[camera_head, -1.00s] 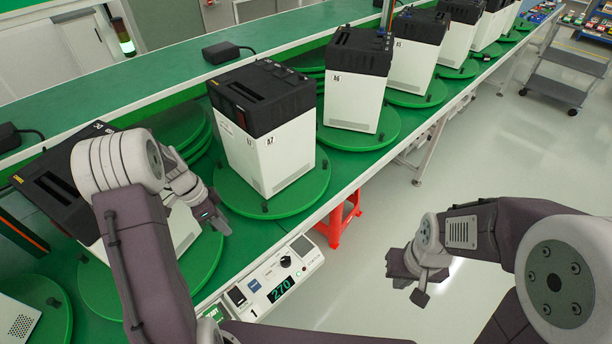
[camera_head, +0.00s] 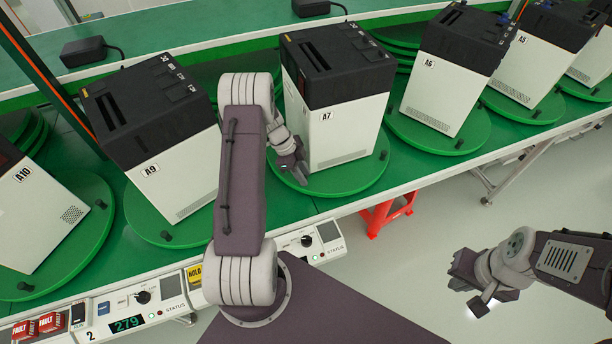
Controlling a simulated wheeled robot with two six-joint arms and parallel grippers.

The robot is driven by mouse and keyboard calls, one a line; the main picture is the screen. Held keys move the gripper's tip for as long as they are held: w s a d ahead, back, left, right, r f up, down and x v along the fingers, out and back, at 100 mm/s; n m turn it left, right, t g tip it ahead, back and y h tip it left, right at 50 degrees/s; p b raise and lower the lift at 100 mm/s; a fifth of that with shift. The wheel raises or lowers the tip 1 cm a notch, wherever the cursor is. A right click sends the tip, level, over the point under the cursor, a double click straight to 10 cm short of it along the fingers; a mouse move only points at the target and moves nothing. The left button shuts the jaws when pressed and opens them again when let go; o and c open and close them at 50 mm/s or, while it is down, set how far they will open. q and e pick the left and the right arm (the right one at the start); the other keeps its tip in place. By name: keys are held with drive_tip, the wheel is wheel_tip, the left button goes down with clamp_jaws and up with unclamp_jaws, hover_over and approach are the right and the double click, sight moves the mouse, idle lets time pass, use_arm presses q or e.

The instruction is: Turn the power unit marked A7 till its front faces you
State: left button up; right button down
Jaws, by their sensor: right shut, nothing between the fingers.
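The power unit marked A7 (camera_head: 345,127), a white box with a black top, stands upright on a green turntable disc (camera_head: 350,184) in the middle of the head view. Its wide white side with the A7 label and a vent grille faces toward me and slightly right. A narrow strip of its left side also shows. My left gripper (camera_head: 294,168) is low at the disc's left edge, close beside the unit's left corner. I cannot tell whether it touches or how its jaws stand. My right gripper (camera_head: 470,290) is shut and empty, over the floor at the right.
A9 (camera_head: 168,165) and A10 (camera_head: 40,215) stand left on their own discs; A6 (camera_head: 433,95) and A5 (camera_head: 530,65) stand right. Front control panels include one with a knob (camera_head: 307,240), partly behind my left arm, and one reading 279 (camera_head: 127,323). Open floor lies at the right.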

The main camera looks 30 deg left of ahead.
use_arm(q)
drive_tip(key=shift+w+d+f, duration=0.1)
drive_tip(key=shift+d+f, duration=0.15)
drive_tip(key=shift+f, duration=0.55)
clamp_jaws()
idle(0.9)
